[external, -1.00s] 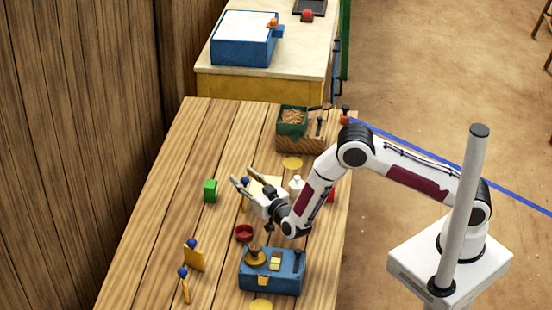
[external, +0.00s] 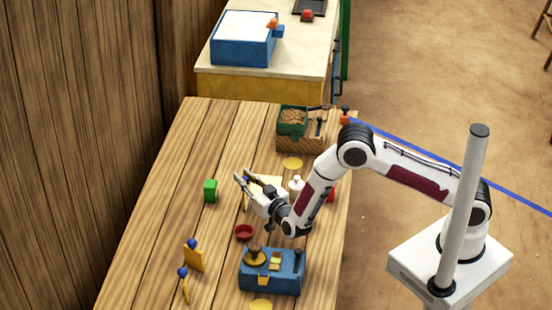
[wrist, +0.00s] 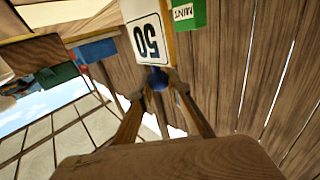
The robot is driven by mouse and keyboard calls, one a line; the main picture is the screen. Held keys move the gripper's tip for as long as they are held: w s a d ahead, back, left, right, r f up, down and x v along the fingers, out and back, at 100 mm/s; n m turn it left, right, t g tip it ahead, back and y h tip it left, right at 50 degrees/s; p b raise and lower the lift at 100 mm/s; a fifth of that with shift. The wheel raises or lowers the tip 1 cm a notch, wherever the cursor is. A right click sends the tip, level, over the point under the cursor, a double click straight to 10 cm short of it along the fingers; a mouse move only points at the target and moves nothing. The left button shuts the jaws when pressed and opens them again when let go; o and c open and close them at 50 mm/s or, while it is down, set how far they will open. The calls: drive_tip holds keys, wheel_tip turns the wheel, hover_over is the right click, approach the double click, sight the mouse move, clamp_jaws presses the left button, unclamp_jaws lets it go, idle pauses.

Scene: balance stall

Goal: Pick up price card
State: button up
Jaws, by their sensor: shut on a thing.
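The price card (wrist: 148,38) is a white panel with a black "50" in the wrist view, upside down there, with a yellow edge and a round blue knob (wrist: 157,78). My gripper (wrist: 158,84) is shut on the blue knob, one fingertip on each side. I cannot tell whether the card still touches the table.
A green block (external: 210,190), marked MINT in the wrist view (wrist: 188,14), stands left of my gripper. A red bowl (external: 244,232) and blue scale (external: 272,272) stand nearer. Two yellow blue-knobbed pieces (external: 194,257) are front left. A white bottle (external: 296,185) is close right.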

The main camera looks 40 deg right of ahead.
drive_tip(key=shift+r, duration=4.95)
drive_tip(key=shift+w+d, duration=0.15)
drive_tip(key=shift+d, duration=0.1)
drive_tip(key=shift+w, duration=0.15)
drive_tip(key=shift+w+a+r+y, duration=0.15)
drive_tip(key=shift+a+y, duration=0.15)
drive_tip(key=shift+a, duration=0.05)
drive_tip(key=s+a+n+g+y, duration=0.2)
drive_tip(key=a+n+y, duration=0.2)
drive_tip(key=a, duration=0.5)
drive_tip(key=s+a+n+g+y, duration=0.3)
drive_tip(key=a+n+y, duration=0.2)
drive_tip(key=a+y, duration=0.3)
drive_tip(key=shift+a, duration=0.6)
